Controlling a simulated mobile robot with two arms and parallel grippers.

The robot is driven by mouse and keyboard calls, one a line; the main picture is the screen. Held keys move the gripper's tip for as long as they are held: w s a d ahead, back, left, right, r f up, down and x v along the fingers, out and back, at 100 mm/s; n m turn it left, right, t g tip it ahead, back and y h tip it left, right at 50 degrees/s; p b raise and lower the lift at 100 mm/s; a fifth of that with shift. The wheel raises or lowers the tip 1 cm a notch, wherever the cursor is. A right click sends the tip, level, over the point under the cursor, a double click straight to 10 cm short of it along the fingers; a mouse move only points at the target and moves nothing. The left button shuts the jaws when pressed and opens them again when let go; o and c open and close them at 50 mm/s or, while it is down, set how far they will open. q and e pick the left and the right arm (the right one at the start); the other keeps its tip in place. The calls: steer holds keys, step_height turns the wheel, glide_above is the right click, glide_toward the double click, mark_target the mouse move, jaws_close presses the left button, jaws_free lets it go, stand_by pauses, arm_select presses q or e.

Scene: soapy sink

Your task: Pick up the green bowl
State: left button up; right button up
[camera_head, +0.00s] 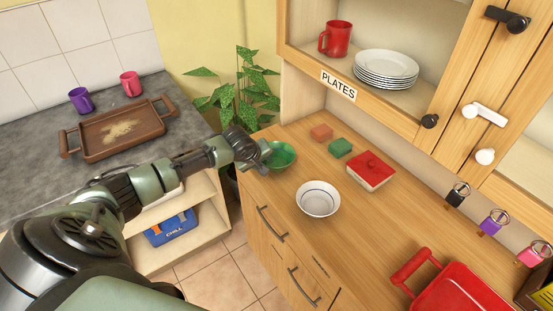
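The green bowl (283,155) sits upright on the wooden counter near its far left end. My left arm reaches in from the left, and its dark gripper (254,150) is at the bowl's left rim. The gripper covers part of that rim. I cannot tell whether the fingers are open or closed on the rim, or whether they touch it. My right gripper is not in view.
A white bowl (318,199) stands in front of the green bowl. A red box (371,171), a green sponge (341,148) and an orange sponge (321,132) lie behind. A red tray (460,295) is at lower right. A plant (240,90) stands beyond the counter's left end.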

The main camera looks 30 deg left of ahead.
arm_select(q)
jaws_close()
steer(key=shift+r, duration=0.1)
stand_by(1.2)
